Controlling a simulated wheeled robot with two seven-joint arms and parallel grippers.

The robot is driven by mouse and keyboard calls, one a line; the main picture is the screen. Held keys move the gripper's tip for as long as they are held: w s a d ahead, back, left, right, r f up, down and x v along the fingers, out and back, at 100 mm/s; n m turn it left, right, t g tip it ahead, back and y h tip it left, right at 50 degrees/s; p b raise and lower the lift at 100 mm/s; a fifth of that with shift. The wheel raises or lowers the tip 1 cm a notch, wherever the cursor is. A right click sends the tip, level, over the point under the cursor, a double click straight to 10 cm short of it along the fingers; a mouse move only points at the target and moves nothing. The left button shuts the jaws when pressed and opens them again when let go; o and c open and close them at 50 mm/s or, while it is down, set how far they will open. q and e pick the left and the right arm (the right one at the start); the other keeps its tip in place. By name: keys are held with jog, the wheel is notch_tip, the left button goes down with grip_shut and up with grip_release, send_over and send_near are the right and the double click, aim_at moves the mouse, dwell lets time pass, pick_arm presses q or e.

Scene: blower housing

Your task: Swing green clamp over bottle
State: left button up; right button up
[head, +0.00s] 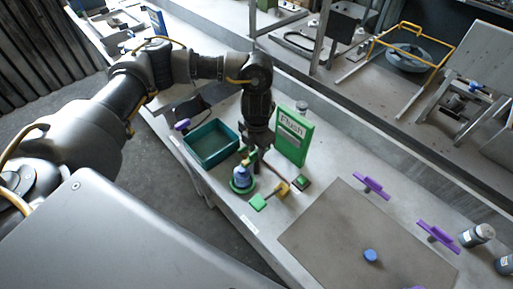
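A blue bottle (241,173) stands upright in a round green base near the front edge of the bench. A small green and yellow piece (248,157), perhaps the green clamp, shows at the bottle's top, right by my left gripper; its exact contact is too small to tell. My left gripper (260,158) points down just to the right of and behind the bottle top. Its fingers are dark and small, so whether they are open or shut is unclear. My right gripper is out of view.
A teal bin (211,146) stands left of the bottle. A green "Flush" sign (292,137) stands upright behind. A grey mat (335,236) with a blue cap (370,256) lies further right, near purple handles (371,186).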

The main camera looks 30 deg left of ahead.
pick_arm(q)
jog(key=shift+o, duration=0.4)
jog(key=shift+r, duration=0.1)
notch_tip(320, 180, up, 11)
jog(key=b, duration=0.1)
jog(key=shift+f, duration=0.25)
dwell(0.4)
